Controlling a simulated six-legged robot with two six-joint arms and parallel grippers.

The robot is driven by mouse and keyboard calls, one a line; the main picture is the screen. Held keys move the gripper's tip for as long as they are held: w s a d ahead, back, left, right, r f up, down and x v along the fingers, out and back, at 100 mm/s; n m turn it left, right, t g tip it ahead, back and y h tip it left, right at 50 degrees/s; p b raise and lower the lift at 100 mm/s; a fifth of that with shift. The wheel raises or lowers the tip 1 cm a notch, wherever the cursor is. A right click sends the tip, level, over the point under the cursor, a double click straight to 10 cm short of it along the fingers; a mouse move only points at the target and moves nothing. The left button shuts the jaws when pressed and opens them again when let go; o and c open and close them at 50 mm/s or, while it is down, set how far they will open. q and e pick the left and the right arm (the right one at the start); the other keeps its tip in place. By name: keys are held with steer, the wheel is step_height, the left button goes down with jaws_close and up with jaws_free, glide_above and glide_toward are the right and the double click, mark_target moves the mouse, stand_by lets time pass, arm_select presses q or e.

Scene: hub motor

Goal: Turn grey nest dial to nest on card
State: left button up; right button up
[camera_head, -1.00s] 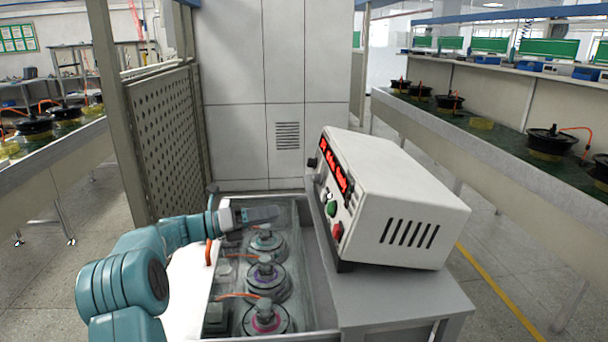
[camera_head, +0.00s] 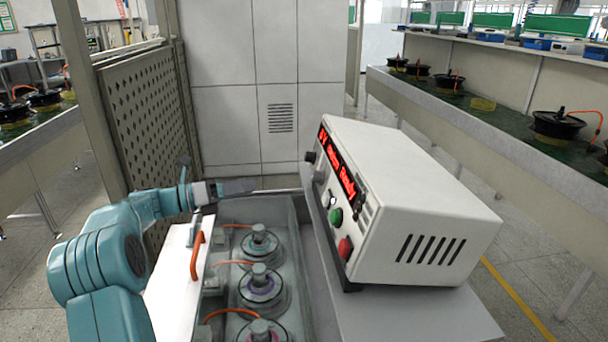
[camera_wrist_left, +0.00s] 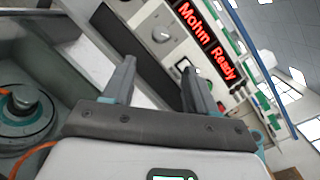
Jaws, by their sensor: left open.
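A white tester (camera_head: 420,200) with a red lit display stands tilted on the bench, right of the motor tray. A pale grey dial (camera_wrist_left: 162,34) sits on its panel beside the display in the left wrist view, with a light pointer mark. My left gripper (camera_head: 238,187) is open and empty, left of the panel and apart from it. In the left wrist view its two fingers (camera_wrist_left: 158,72) point toward the panel, with the dial beyond and between them. The display's end reads "Mohm Ready". I cannot make out a card. My right gripper is not in view.
Several hub motors (camera_head: 262,284) with orange leads sit in the grey tray (camera_head: 300,215). A white panel with an orange handle (camera_head: 195,256) lies left of them. A green button (camera_head: 336,216) and red button (camera_head: 345,248) are on the tester. A perforated screen (camera_head: 150,125) stands left.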

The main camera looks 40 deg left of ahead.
mark_target(312, 176)
arm_select(q)
steer(key=p+x, duration=0.1)
steer(key=x, duration=0.6)
steer(key=p+x, duration=0.2)
steer(key=x, duration=0.5)
steer(key=shift+d, duration=0.3)
steer(key=shift+x, duration=0.8)
steer(key=shift+a, duration=0.1)
steer(key=c, duration=1)
